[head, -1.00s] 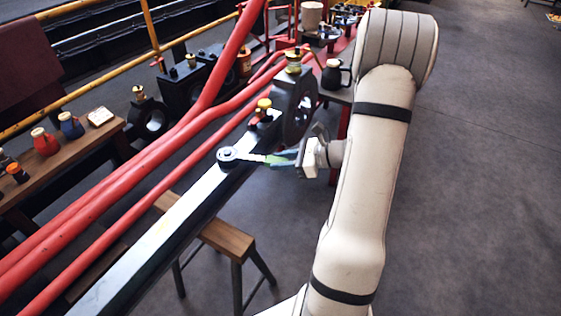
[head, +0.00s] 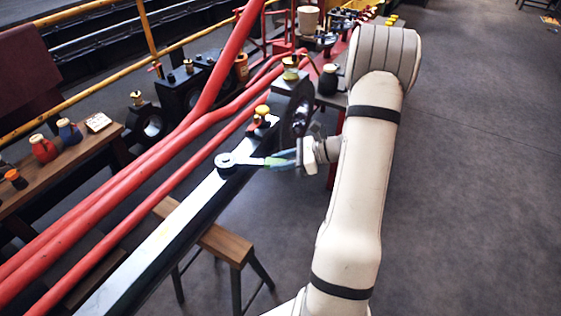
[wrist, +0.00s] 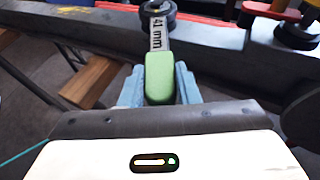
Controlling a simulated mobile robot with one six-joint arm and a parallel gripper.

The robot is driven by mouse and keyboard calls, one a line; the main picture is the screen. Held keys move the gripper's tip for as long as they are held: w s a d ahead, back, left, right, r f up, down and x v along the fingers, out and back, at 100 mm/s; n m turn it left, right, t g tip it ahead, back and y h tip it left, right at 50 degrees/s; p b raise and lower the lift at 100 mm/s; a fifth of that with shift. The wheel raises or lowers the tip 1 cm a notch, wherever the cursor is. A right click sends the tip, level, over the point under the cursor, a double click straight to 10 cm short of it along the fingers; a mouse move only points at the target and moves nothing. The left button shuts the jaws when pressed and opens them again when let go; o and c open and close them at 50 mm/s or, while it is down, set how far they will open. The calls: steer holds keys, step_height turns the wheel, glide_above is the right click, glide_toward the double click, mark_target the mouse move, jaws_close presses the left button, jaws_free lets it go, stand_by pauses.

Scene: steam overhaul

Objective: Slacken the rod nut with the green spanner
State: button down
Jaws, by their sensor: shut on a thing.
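The green spanner (wrist: 158,78) has a green grip and a steel shank marked "41 mm". In the wrist view my gripper (wrist: 160,84) is shut on its green grip, with a pale blue finger on each side. The spanner also shows in the head view (head: 253,161), lying about level across the side of the steel rod (head: 165,240). Its ring end is around or over the dark rod nut (head: 225,160) on the rod; the nut is mostly hidden by the ring. My gripper is also seen in the head view (head: 287,159), just right of the rod.
A yellow-topped oil cup (head: 262,111) and a large dark rod end (head: 290,100) stand just beyond the nut. Red rails (head: 150,165) run along the left. A wooden trestle (head: 222,243) stands under the rod. The floor at right is clear.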

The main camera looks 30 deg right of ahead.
steer(key=shift+w+r, duration=0.1)
steer(key=shift+w, duration=0.05)
steer(key=shift+w+d+n+g+y+p, duration=0.4)
steer(key=shift+w+d+n+g+p, duration=0.15)
steer(key=shift+w+n+g, duration=0.3)
steer(key=shift+w+d+n+g+y+p, duration=0.15)
steer(key=shift+w+n+g+p, duration=0.15)
steer(key=shift+w+g, duration=0.2)
steer(key=shift+w+d+n+g+y+p, duration=0.1)
steer(key=shift+w+n+g+y+p, duration=0.05)
steer(key=shift+w+n+g, duration=0.25)
steer(key=shift+s+a+m+t, duration=0.25)
steer(key=shift+s+m+t, duration=0.4)
steer(key=shift+s+t, duration=0.1)
